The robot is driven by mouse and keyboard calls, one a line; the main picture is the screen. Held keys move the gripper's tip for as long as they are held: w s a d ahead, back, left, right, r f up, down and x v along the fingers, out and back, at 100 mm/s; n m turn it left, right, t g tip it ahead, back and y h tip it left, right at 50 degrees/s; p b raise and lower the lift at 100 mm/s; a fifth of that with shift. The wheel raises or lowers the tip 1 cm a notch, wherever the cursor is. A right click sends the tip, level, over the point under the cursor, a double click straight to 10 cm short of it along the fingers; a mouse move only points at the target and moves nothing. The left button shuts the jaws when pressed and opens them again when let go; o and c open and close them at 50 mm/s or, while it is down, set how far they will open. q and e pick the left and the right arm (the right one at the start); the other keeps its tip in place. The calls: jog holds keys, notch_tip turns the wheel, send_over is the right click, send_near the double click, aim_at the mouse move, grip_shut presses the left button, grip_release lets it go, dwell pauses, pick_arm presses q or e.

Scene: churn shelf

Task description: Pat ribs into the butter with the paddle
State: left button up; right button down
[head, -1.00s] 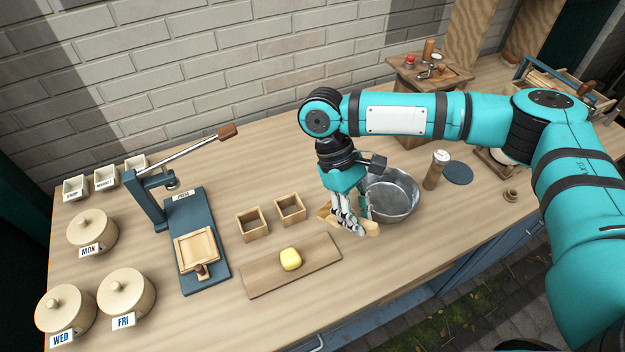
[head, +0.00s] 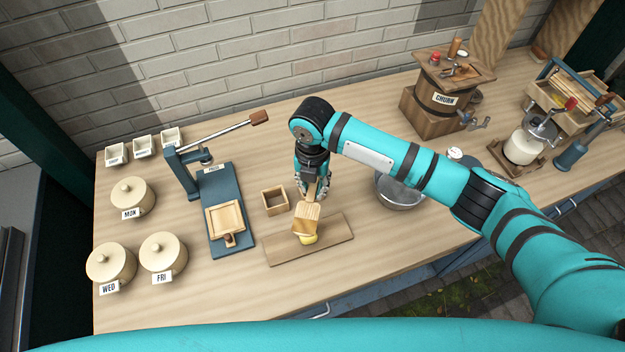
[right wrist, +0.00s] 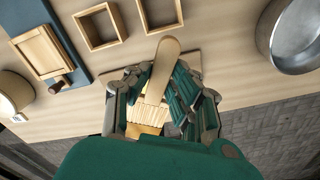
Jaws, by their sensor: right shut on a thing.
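The wooden paddle (head: 306,217) is held in my right gripper (head: 312,190), which is shut on it. Its broad ribbed head tilts down over the yellow butter (head: 308,240) and hides part of it. I cannot tell whether the paddle touches the butter. The butter lies on a flat wooden board (head: 335,236). In the right wrist view the paddle (right wrist: 165,68) sits between the fingers of the gripper (right wrist: 160,95), with a small piece of butter (right wrist: 143,129) showing past its ribbed end. My left gripper is not in view.
A small wooden box (head: 274,199) stands just behind the board, with another partly hidden box beside it in the wrist view. A blue press (head: 228,225) stands left, a metal bowl (head: 400,192) right. Lidded crocks (head: 163,256) fill the left end.

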jog(key=shift+f+b, duration=0.4)
jog(key=shift+f, duration=0.05)
notch_tip(320, 180, down, 5)
jog(key=b, duration=0.5)
jog(key=shift+f, duration=0.1)
jog(key=shift+f+b, duration=0.4)
jog(key=shift+f, duration=0.1)
dwell(0.5)
jog(key=shift+f, duration=0.1)
dwell(1.5)
jog(key=shift+p, duration=0.3)
notch_tip(320, 180, up, 7)
jog(key=p, duration=0.7)
